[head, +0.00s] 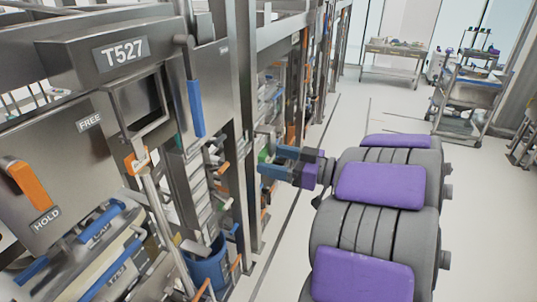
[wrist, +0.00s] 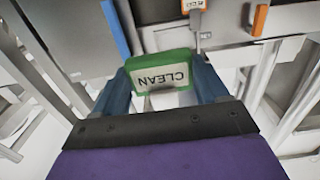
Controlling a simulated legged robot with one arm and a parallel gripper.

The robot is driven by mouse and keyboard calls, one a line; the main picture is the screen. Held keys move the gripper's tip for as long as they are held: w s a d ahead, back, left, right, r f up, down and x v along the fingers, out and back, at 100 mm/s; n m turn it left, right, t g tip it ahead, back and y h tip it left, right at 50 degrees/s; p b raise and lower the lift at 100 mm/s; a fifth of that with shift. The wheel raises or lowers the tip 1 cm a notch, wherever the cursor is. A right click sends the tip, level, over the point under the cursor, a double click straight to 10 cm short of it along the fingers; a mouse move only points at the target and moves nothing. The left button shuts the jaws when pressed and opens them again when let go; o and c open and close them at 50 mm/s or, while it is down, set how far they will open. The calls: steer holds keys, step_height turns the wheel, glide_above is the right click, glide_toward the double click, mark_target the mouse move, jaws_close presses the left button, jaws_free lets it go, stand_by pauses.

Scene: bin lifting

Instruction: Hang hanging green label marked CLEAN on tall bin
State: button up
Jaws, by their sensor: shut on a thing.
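My gripper (wrist: 163,90) is shut on the green label (wrist: 145,62). The label sits between the two blue fingers, and its white panel reads CLEAN, upside down in the wrist view. In the head view my gripper (head: 272,163) reaches left towards the steel racks, and only a small green patch of the label (head: 263,155) shows by the fingers. I cannot tell for sure which thing is the tall bin. A large steel unit marked T527 (head: 75,58) stands at the left of the head view.
A blue handle (head: 196,108) and an orange handle (head: 30,186) are on the steel unit. A blue container (head: 208,268) stands low among the racks. Crowded steel posts lie close by my gripper. A cart (head: 468,95) and a table (head: 393,50) stand farther back, with open floor before them.

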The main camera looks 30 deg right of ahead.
steer(key=shift+v, duration=0.75)
steer(key=shift+p+v, duration=0.55)
steer(key=shift+v, duration=1.7)
steer(key=shift+d, duration=0.1)
